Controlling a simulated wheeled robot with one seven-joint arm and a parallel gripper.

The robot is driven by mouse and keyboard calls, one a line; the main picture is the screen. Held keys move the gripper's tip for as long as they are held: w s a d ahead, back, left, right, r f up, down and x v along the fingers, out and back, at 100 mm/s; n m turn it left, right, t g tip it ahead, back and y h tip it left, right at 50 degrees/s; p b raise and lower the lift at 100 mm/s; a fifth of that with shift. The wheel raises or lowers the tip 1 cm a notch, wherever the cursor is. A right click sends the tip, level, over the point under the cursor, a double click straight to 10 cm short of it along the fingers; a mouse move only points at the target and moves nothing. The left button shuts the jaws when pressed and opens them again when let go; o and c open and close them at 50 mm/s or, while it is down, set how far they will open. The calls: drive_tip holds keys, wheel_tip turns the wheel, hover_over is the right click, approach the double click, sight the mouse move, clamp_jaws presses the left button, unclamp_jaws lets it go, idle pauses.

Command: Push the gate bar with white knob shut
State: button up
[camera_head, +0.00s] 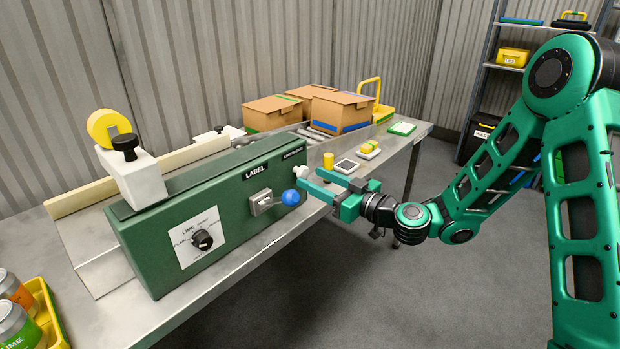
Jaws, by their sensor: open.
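The white knob (299,171) shows at the right end of the green machine housing (190,222), below a small black label. The gate bar itself is not clearly visible, and I cannot tell how far open it stands. My gripper (309,179) reaches in from the right with its two green fingers apart. The fingertips are close to the white knob, with nothing seen between them. I cannot tell whether a finger touches the knob.
A blue ball knob (290,198) sits just below my fingertips, beside a grey latch (262,202). A rotary dial (203,240) is further left. Cartons (341,112) stand behind the housing.

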drive_tip(key=v, duration=0.7)
drive_tip(key=shift+d, duration=0.25)
drive_tip(key=shift+s, duration=0.2)
drive_tip(key=s+d+f+n+g+h, duration=0.1)
drive_tip(key=s+d+f+g+h, duration=0.35)
drive_tip(key=s+d+f, duration=0.2)
drive_tip(key=s+d+f+m+g+h, duration=0.1)
drive_tip(key=s+d+m+h, duration=0.15)
drive_tip(key=d, duration=0.45)
drive_tip(key=s+d+f+m+g+h, duration=0.1)
drive_tip(key=s+d+m+g+h, duration=0.2)
drive_tip(key=d, duration=0.4)
drive_tip(key=s+d+r+m+g+h, duration=0.1)
drive_tip(key=s+d+r+m+h, duration=0.1)
drive_tip(key=s+d+m, duration=0.4)
drive_tip(key=s+d+r+m+g+h, duration=0.1)
drive_tip(key=s+d+r+m, duration=0.4)
drive_tip(key=s+d, duration=0.7)
drive_tip(key=s+m+h, duration=0.1)
drive_tip(key=s, duration=0.2)
drive_tip(key=shift+s+m, duration=0.35)
drive_tip(key=shift+s, duration=0.05)
